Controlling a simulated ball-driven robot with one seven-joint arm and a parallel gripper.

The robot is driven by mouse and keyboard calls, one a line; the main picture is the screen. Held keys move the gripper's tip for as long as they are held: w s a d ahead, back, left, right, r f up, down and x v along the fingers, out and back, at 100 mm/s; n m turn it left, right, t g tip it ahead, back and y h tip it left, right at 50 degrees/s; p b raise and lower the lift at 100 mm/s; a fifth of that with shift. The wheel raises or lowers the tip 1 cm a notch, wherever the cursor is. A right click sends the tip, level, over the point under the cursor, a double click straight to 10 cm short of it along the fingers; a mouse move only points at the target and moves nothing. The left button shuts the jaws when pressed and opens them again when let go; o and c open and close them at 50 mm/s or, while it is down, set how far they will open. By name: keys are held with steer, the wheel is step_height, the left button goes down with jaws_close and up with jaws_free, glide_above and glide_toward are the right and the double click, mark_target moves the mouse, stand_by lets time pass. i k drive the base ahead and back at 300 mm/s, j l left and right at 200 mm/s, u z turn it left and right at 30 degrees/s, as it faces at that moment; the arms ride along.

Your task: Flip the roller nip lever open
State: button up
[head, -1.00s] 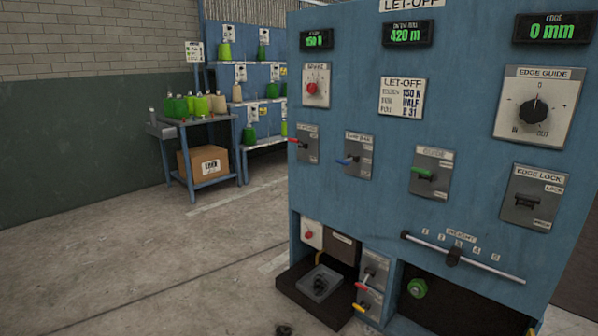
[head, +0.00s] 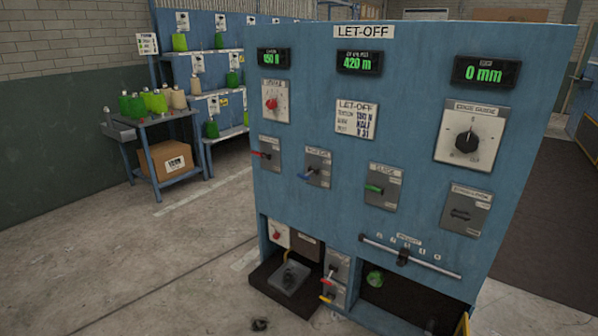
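A blue let-off panel (head: 310,130) stands in the head view with several levers. In its middle row are a red-handled lever (head: 262,155), a blue-handled lever (head: 306,176) and a green-handled lever (head: 376,189), each on a grey plate. A black edge lock handle (head: 460,214) sits at the right. Below, a small plate carries a red-tipped lever (head: 328,281) and a yellow-tipped lever (head: 326,298). The small labels are too blurred to tell which lever is the roller nip. My gripper is not in view.
A weight slider bar (head: 410,256) runs across the lower panel above a dark recess with a green knob (head: 375,278). A dark pedal (head: 289,277) sits low at the front. A bench with green bottles (head: 150,100) stands left. The floor at left is clear.

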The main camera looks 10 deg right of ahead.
mark_target(328, 298)
steer(key=k+l, duration=0.25)
steer(key=l, duration=0.15)
steer(key=k+l, duration=0.2)
steer(key=l, duration=0.2)
steer(key=k+l, duration=0.25)
steer(key=l, duration=0.15)
steer(key=k+l, duration=0.2)
steer(key=l, duration=0.2)
steer(key=k+l, duration=0.25)
steer(key=l, duration=0.15)
steer(key=k+l, duration=0.2)
steer(key=l, duration=0.2)
steer(key=i+j+u, duration=0.35)
steer(key=i, duration=0.2)
steer(key=i+j+u, duration=0.3)
steer(key=i, duration=0.25)
steer(key=i+u, duration=0.35)
steer(key=i, duration=0.25)
steer(key=i+z, duration=0.1)
steer(key=i, duration=1.75)
steer(key=i+j+z, duration=0.2)
steer(key=i+z, duration=0.15)
steer(key=i, duration=0.2)
steer(key=i+j+z, duration=0.35)
steer(key=i, duration=0.15)
